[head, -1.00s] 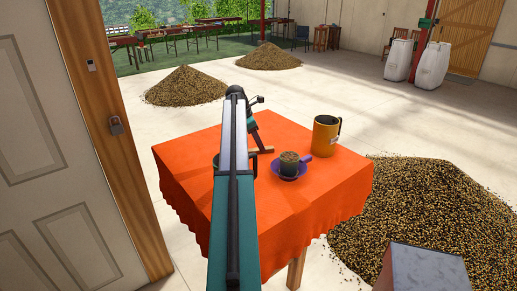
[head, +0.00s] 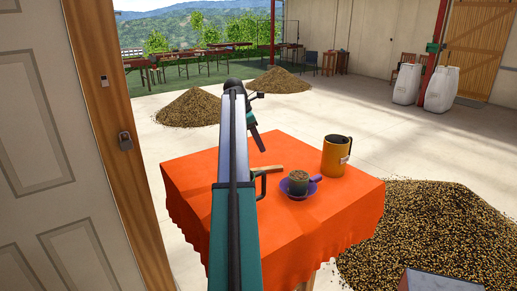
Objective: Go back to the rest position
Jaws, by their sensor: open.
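My arm reaches forward from the bottom of the head view over the table with the orange cloth (head: 325,225). My gripper (head: 257,141) is at the arm's far end, raised above the table's back left edge, open, with nothing seen in it. Its fingers are small and partly hidden by the arm. Below it, a wooden handle or stick (head: 288,169) lies on the cloth beside a dark green mug (head: 261,185), which my arm partly covers. A grey cup heaped with beans (head: 299,184) stands on a purple saucer-like dish (head: 313,187).
A yellow mug (head: 336,156) stands at the table's back right. Bean piles lie on the floor at right (head: 430,235), left (head: 201,107) and farther back (head: 280,80). A door (head: 45,150) is close on the left. White sacks (head: 441,90) stand at the far right.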

